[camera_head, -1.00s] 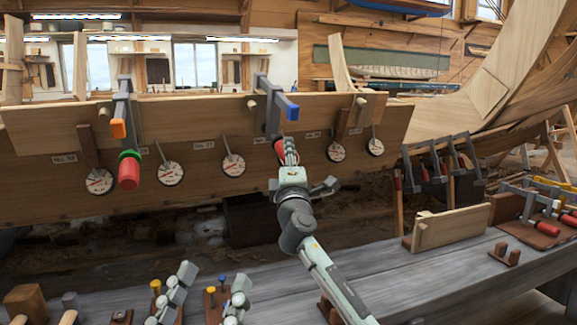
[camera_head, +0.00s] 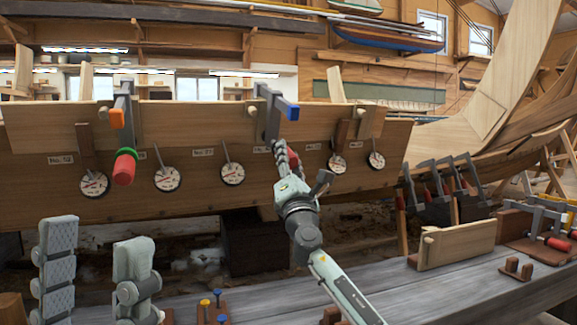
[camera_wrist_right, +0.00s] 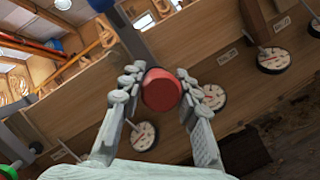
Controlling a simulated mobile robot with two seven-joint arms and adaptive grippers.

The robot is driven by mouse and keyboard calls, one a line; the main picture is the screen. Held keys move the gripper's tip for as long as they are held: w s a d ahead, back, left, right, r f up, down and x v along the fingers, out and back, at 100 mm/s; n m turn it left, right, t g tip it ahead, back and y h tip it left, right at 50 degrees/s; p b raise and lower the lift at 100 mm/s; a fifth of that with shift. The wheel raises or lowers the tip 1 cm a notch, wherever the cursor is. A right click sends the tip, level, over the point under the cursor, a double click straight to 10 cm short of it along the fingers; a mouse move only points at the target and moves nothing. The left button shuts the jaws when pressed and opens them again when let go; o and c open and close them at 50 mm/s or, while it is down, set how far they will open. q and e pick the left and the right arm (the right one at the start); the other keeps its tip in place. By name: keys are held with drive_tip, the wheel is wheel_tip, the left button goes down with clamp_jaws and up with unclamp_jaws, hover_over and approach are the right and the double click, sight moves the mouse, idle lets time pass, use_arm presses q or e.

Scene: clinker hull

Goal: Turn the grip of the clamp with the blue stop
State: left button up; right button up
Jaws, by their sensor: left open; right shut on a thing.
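The clamp with the blue stop (camera_head: 292,112) hangs over the top edge of the plank, its grey frame (camera_head: 268,108) upright. Its red grip (camera_head: 293,158) points out below and is partly covered by my right gripper (camera_head: 286,156) in the head view. In the right wrist view the red grip (camera_wrist_right: 162,90) sits between the two fingers of my right gripper (camera_wrist_right: 160,80), which is shut on it. My left gripper (camera_head: 96,235) is open and empty at the lower left, its fingers pointing up, away from the clamps.
A second clamp with an orange stop (camera_head: 116,118) and a red grip (camera_head: 124,168) with a green ring is further left. Several round dials (camera_head: 232,173) line the plank. The grey bench (camera_head: 400,290) holds a wooden block (camera_head: 456,245) and small pegs (camera_head: 205,303).

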drive_tip(key=shift+n+y, duration=0.3)
drive_tip(key=shift+n, duration=0.1)
drive_tip(key=o, duration=1.2)
drive_tip(key=shift+c, duration=0.2)
drive_tip(key=v, duration=1.2)
drive_tip(key=shift+a, duration=0.1)
